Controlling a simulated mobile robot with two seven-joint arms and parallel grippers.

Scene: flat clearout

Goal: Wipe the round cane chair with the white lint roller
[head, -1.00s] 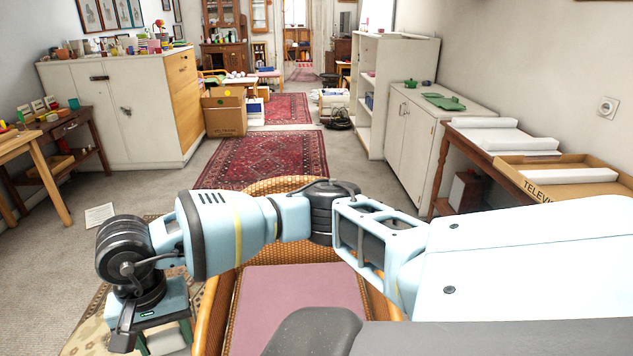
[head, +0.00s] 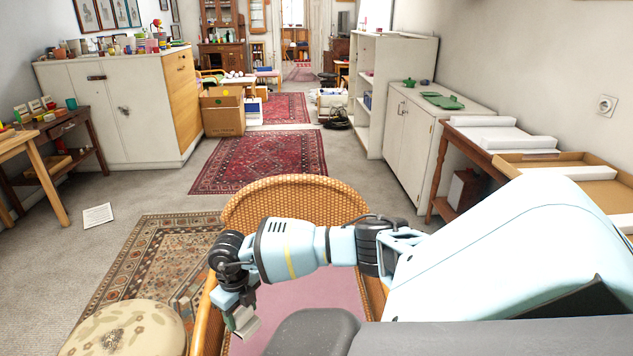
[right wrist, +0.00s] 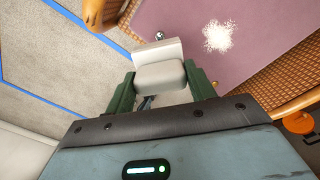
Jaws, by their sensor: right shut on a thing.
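The round cane chair (head: 290,200) stands right in front of me, with a woven back and a pink seat pad (head: 318,300). In the right wrist view a white, powdery patch (right wrist: 218,36) lies on the pad (right wrist: 180,20). My right gripper (head: 236,302) is over the left side of the chair seat. Its green fingers (right wrist: 160,82) are shut on the white lint roller (right wrist: 158,50), which also shows in the head view (head: 246,323). The roller is apart from the white patch; I cannot tell whether it touches the chair. My left gripper is out of view.
A floral pouf (head: 125,330) stands left of the chair on a patterned rug (head: 165,250). A paper sheet (head: 98,215) lies on the carpet. A brown table (head: 470,160) with a cardboard tray (head: 570,165) stands at the right. A red rug (head: 262,160) lies beyond the chair.

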